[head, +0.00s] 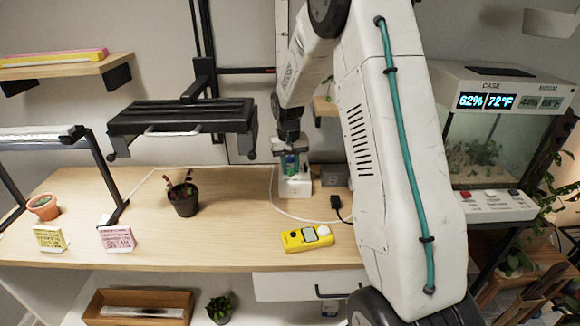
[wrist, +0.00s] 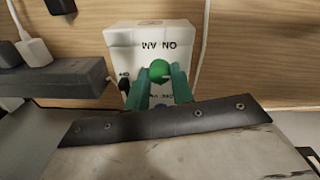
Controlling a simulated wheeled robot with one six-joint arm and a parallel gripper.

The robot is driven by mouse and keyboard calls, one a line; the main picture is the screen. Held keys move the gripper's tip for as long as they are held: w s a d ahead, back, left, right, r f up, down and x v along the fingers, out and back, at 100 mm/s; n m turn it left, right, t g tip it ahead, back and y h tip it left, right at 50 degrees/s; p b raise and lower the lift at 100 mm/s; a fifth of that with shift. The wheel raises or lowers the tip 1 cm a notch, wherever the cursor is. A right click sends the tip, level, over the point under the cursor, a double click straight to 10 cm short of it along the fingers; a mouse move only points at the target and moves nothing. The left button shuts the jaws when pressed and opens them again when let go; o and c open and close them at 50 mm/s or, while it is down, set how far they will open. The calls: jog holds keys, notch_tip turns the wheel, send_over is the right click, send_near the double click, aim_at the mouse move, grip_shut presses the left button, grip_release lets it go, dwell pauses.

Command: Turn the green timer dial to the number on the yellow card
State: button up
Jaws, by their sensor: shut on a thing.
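The white timer (head: 297,188) stands at the back of the bench, and its face fills the middle of the wrist view (wrist: 122,45). Its round green dial (wrist: 159,70) sits between the two teal fingers of my gripper (wrist: 160,80), which is shut on it. Upside-down print reading "ON AM" shows beyond the dial. The dial's number marks and exact setting are too small to read. My gripper also shows in the head view (head: 290,162), over the timer. The yellow card (head: 49,238) stands at the bench's front left; its small print is not legible.
A pink card (head: 117,239), a dark plant pot (head: 184,201) and a terracotta pot (head: 44,208) stand on the left. A yellow meter (head: 306,238) lies in front of the timer. A grey power strip (wrist: 65,83) and cables lie close by it.

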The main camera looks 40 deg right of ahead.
aim_at(289, 169)
dwell(0.4)
jog(key=o, duration=1)
jog(key=r, duration=0.7)
jog(key=shift+w+a+r, duration=0.15)
jog(key=shift+a+r, duration=0.05)
jog(key=shift+r, duration=0.2)
